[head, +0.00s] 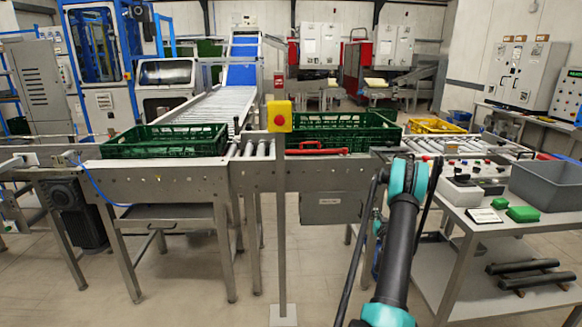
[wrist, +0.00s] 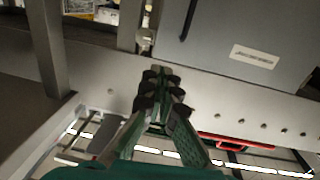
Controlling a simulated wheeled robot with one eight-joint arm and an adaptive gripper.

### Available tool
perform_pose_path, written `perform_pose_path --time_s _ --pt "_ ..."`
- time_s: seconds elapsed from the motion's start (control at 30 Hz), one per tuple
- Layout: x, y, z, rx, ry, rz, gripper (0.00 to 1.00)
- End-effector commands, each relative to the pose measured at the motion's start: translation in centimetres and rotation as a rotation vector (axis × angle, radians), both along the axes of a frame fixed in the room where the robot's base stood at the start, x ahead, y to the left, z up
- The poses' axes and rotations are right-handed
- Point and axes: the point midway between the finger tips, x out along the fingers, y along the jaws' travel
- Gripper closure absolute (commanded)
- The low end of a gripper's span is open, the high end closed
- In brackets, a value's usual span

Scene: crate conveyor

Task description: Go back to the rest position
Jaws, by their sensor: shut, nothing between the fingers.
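My gripper (wrist: 163,78) shows in the wrist view with its dark fingertips together and nothing between them. It is in front of the grey metal side of the conveyor frame (wrist: 250,105). In the head view my dark arm with teal joints reaches up from the bottom right of centre toward the conveyor. The gripper itself is hidden there behind the arm. I cannot tell whether the fingertips touch the frame.
Two green crates, left (head: 165,150) and middle (head: 342,142), sit on the conveyor. A red handle (head: 316,151) lies along its front edge; it also shows in the wrist view (wrist: 237,141). A yellow box with a red button (head: 279,127) stands on a post. A control table (head: 497,222) is right.

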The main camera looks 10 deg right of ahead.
Motion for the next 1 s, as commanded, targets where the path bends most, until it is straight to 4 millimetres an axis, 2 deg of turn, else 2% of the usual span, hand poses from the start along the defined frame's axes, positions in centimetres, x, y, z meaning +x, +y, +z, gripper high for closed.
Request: perform_pose_path --time_s 0.17,0.27,0.47,0.6,0.77,1.0 --pt "0.5 5.2 4.2 0.014 0.048 0.099 1.0" --pt "0.3 9.0 6.8 0.028 0.095 0.169 1.0" --pt "-1.8 16.4 11.0 0.058 0.208 0.288 1.0" --pt "-4.5 21.3 13.1 0.077 0.303 0.356 1.0" --pt "-8.6 26.1 14.7 0.098 0.422 0.411 1.0" --pt "-16.6 31.9 15.7 0.121 0.616 0.45 1.0"
